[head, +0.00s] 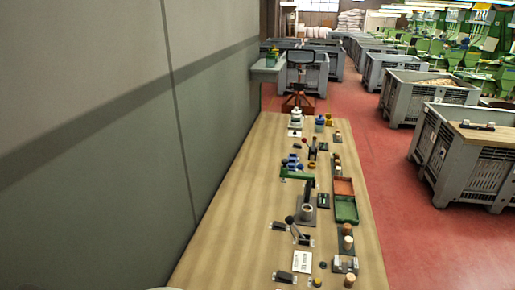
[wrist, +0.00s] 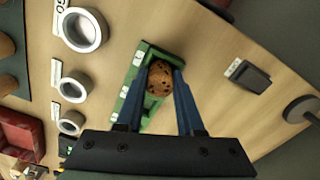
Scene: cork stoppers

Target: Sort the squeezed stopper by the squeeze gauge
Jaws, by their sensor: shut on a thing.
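In the wrist view, my gripper (wrist: 160,76) is shut on a round-topped, speckled brown cork stopper (wrist: 159,82), one blue finger on each side of it. The stopper is over a long green fixture (wrist: 130,96) on the bench; I cannot tell whether it touches the fixture. In the head view, a green fixture (head: 297,174) stands mid-bench. A red tray (head: 343,186) and a green tray (head: 346,209) lie along the right edge. I cannot tell for sure which thing is the squeeze gauge. My gripper is not clear in the head view.
White rings (wrist: 83,30) with labels stand left of the stopper in the wrist view. A small dark block (wrist: 248,76) lies to the right. In the head view, loose corks (head: 347,229) stand near the bench's right edge, and a lever device (head: 299,228) stands in front. A wall bounds the left.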

